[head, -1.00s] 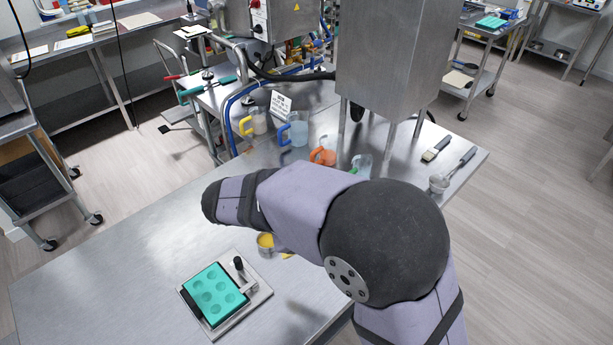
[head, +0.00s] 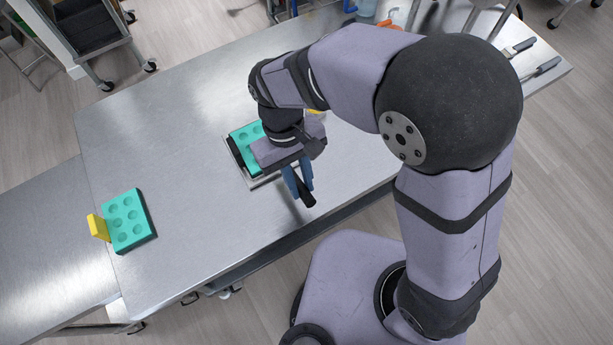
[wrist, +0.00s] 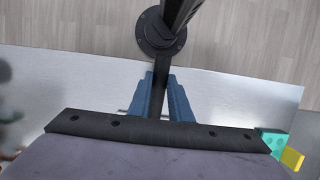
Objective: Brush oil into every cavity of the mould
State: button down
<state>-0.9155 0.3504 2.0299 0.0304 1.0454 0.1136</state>
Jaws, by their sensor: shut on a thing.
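A teal mould (head: 238,134) with round cavities lies in a metal fixture (head: 258,184) in the head view. My arm and gripper cover much of it. My gripper (head: 298,187) is near the table's front edge, in front of the fixture. Its blue fingers are shut on a dark handle (head: 308,200), which also shows between the fingers (wrist: 161,82) in the wrist view. I cannot see any bristles. A second teal mould (head: 127,221) with several cavities lies at the table's left end, beside a yellow block (head: 98,227). Its corner also shows in the wrist view (wrist: 274,142).
A small yellow item (head: 315,111) is mostly hidden behind my arm. Two dark-handled tools (head: 540,70) lie at the table's far right. Jugs stand at the back. The steel table (head: 190,110) is clear between the two moulds.

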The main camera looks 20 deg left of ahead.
jog(key=shift+r+p, duration=0.15)
jog(key=shift+p, duration=0.3)
jog(key=shift+f+b, duration=1.85)
jog(key=shift+f, duration=0.95)
jog(key=shift+f+b, duration=0.35)
jog(key=shift+f, duration=0.45)
jog(key=shift+w+a, duration=0.1)
jog(key=shift+w+a+r+p, duration=0.1)
jog(key=shift+w+a+p, duration=0.2)
jog(key=shift+a+p, duration=0.05)
jog(key=shift+w+a, duration=0.1)
jog(key=shift+w, duration=0.05)
jog(key=shift+w+a, duration=0.2)
jog(key=shift+a, duration=0.05)
jog(key=shift+w+a, duration=0.1)
jog(key=shift+w, duration=0.05)
